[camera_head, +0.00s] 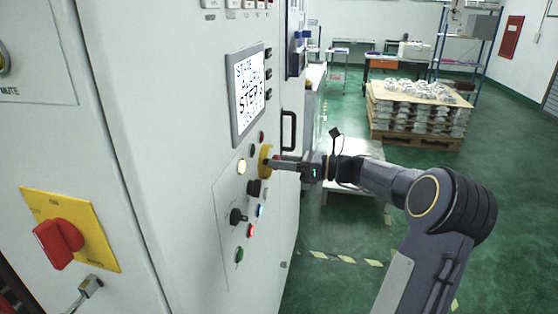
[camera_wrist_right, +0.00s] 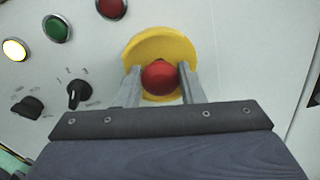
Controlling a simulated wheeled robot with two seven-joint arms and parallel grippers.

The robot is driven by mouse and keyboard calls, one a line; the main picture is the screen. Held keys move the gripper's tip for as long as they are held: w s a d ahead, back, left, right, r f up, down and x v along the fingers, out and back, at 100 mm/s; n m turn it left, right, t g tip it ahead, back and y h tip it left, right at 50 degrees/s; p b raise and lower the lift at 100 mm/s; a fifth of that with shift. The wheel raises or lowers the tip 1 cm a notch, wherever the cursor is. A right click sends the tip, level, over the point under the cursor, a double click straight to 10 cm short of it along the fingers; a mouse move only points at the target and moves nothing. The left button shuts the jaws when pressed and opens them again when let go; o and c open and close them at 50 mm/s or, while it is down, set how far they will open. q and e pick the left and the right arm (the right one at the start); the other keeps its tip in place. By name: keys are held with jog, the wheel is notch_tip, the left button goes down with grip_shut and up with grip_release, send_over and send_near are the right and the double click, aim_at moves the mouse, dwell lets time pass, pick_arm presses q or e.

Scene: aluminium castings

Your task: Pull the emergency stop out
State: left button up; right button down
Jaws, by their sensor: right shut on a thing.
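The emergency stop is a red mushroom button (camera_wrist_right: 160,77) on a round yellow plate (camera_wrist_right: 150,44) on the light grey cabinet front. In the right wrist view my right gripper (camera_wrist_right: 161,80) has one finger on each side of the red button and is shut on it. In the head view the yellow plate (camera_head: 265,160) shows edge-on, with the fingers of my right gripper (camera_head: 272,162) in front of it; the red button is hidden there. My left gripper is in neither view.
Around the stop sit a lit white button (camera_wrist_right: 14,50), a green button (camera_wrist_right: 56,28), a red button (camera_wrist_right: 111,8) and a black selector (camera_wrist_right: 78,94). A screen (camera_head: 247,92) is above. A red rotary switch (camera_head: 58,243) is at left. A black handle (camera_head: 289,130) stands out behind.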

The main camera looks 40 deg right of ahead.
jog(key=c, duration=0.9)
grip_release()
jog(key=shift+s+d, duration=0.1)
jog(key=shift+c, duration=0.2)
jog(key=b+v, duration=0.1)
jog(key=v, duration=0.6)
jog(key=shift+s+d, duration=0.25)
jog(key=shift+s, duration=0.1)
